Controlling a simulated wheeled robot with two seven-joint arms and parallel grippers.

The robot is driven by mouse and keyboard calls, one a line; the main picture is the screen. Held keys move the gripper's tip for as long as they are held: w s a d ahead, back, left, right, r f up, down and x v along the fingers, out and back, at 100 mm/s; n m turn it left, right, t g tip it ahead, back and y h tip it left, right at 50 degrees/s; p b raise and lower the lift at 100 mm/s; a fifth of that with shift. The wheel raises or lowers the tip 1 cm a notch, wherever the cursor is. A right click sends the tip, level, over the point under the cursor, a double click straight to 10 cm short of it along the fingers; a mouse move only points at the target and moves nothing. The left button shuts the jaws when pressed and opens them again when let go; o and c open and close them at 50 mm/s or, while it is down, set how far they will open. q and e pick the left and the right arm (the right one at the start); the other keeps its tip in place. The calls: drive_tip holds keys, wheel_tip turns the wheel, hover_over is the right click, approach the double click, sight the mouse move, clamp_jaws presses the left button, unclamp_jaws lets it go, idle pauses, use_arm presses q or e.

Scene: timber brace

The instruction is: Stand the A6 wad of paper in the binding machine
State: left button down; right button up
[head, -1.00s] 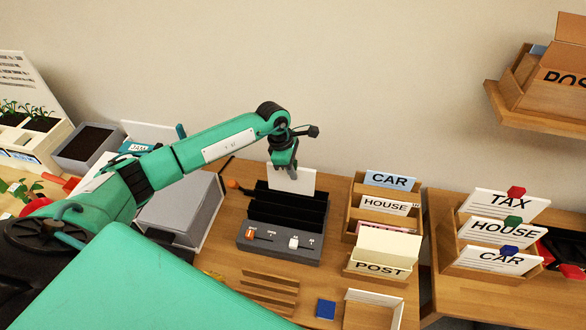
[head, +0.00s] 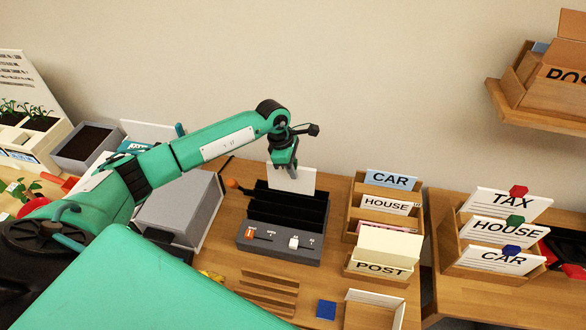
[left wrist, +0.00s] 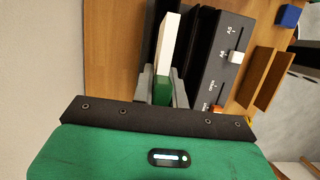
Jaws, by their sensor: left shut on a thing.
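The wad of paper (head: 298,180) is a white block, upright at the back of the binding machine (head: 280,246). The machine is a dark box with black slots, an orange switch and a white switch on its front. My left gripper (head: 285,168) is shut on the wad's top edge from above. In the left wrist view the wad (left wrist: 170,42) sits between the fingers (left wrist: 163,88), beside the machine's black slot walls (left wrist: 207,40). The wad's lower part is hidden behind the machine's walls, so I cannot tell whether it touches the bottom. My right gripper is not in view.
A wooden sorter (head: 351,225) with CAR, HOUSE and POST cards stands right of the machine. A grey box (head: 180,210) stands to its left. A slatted wooden rack (head: 268,292) and a blue block (head: 326,309) lie in front. The wall is close behind.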

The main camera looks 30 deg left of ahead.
use_arm(q)
drive_tip(key=shift+f, duration=0.1)
idle(0.4)
drive_tip(key=shift+f+b, duration=2.55)
drive_tip(key=shift+f, duration=0.25)
drive_tip(key=c, duration=0.8)
unclamp_jaws()
drive_tip(key=shift+c, duration=0.2)
drive_tip(key=shift+r, duration=0.1)
drive_tip(key=shift+r+p, duration=1.8)
drive_tip(key=shift+r, duration=2.15)
